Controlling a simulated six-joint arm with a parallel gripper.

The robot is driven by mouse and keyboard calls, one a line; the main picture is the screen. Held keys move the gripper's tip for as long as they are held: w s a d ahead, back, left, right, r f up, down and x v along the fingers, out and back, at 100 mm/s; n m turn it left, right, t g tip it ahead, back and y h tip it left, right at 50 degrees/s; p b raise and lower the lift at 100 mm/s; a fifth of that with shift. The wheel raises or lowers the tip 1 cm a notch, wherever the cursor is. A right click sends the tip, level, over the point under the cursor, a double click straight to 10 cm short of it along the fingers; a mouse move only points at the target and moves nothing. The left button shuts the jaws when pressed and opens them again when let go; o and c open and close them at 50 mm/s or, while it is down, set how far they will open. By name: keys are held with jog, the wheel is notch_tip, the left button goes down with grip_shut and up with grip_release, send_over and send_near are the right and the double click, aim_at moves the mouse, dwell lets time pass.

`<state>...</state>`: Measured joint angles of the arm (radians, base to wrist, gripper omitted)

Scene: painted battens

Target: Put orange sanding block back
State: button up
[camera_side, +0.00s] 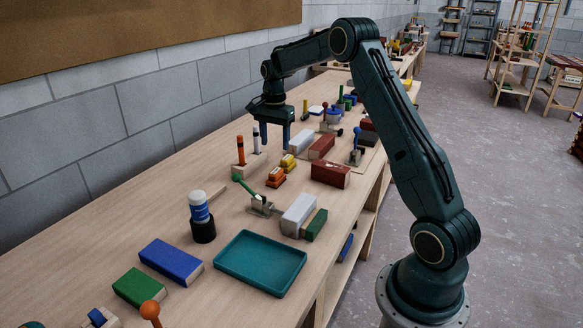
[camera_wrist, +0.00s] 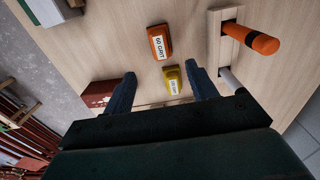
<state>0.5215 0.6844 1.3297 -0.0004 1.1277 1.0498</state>
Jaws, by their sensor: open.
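The orange sanding block (camera_side: 276,177) lies on the bench, just in front of a yellow sanding block (camera_side: 289,163). In the wrist view the orange block (camera_wrist: 159,42) shows a "60 GRIT" label, and the yellow block (camera_wrist: 174,82) lies nearer the jaws. My gripper (camera_side: 276,143) points down above the bench, behind the two blocks in the side view. In the wrist view its jaws (camera_wrist: 160,76) are apart, with nothing held between them. The yellow block appears between and below the fingertips; the orange one appears beyond them.
An orange marker (camera_side: 240,150) and a white marker (camera_side: 256,139) stand in a wooden holder beside the blocks. Bare bench lies along the wall.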

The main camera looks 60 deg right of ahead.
jog(key=s+a+r+n+t, duration=0.1)
jog(key=s+a+r+n, duration=0.35)
jog(key=a+r, duration=0.3)
jog(key=s+a+r+n+t, duration=0.1)
jog(key=s+a+r+n, duration=0.3)
jog(key=s+a+r, duration=0.4)
jog(key=s+a+f+n+t, duration=0.1)
jog(key=s+a+n, duration=0.3)
jog(key=s+a, duration=0.2)
jog(key=s+a+f+n+t, duration=0.1)
jog(key=s+a+n, duration=0.4)
jog(key=s, duration=0.6)
jog(key=shift+s+a+f+t, duration=0.2)
jog(key=shift+a+f+t, duration=0.25)
jog(key=shift+t, duration=0.35)
jog(key=shift+n, duration=0.25)
